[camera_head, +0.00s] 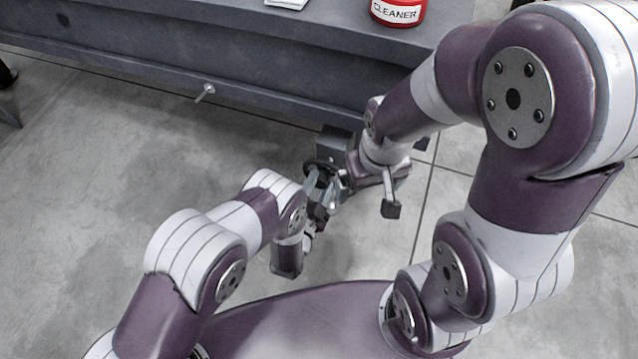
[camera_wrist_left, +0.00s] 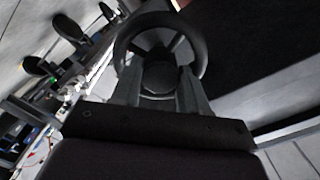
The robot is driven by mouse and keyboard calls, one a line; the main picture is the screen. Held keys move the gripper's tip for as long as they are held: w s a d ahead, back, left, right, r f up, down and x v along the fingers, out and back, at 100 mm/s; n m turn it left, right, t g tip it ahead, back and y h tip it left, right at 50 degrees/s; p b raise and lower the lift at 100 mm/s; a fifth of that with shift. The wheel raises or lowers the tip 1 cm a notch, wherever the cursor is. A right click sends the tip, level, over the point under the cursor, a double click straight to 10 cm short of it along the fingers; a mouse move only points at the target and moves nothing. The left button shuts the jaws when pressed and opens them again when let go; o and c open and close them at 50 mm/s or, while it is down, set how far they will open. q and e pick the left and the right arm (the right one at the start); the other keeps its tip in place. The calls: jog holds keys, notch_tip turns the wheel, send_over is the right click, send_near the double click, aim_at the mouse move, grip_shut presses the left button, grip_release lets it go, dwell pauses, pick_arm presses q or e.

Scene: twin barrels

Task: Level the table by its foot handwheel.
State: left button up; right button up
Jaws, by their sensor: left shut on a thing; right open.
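The table (camera_head: 180,45) is a grey workbench across the top of the head view. Its dark foot handwheel (camera_head: 312,166) shows low at the near side, partly covered by my grippers. In the left wrist view the handwheel (camera_wrist_left: 161,20) is a black spoked ring with a round hub. My left gripper (camera_head: 318,184) is shut on the handwheel, its two fingers (camera_wrist_left: 159,82) reaching to the near part of the wheel. My right gripper (camera_head: 365,195) is open, just right of the handwheel, and whether it touches anything is hidden.
A red cleaner can (camera_head: 398,12) and a white item (camera_head: 287,3) stand on the table top. The two grippers are close together. The concrete floor (camera_head: 110,190) at the left is clear.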

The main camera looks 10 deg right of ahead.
pick_arm(q)
jog(key=shift+n, duration=0.3)
jog(key=n+p, duration=0.1)
jog(key=n, duration=0.2)
jog(key=shift+n, duration=0.4)
jog(key=n+p, duration=0.1)
jog(key=n, duration=0.8)
jog(key=shift+a+p, duration=0.1)
jog(key=shift+p, duration=0.2)
jog(key=n, duration=0.4)
jog(key=shift+n, duration=0.3)
jog(key=o, duration=0.8)
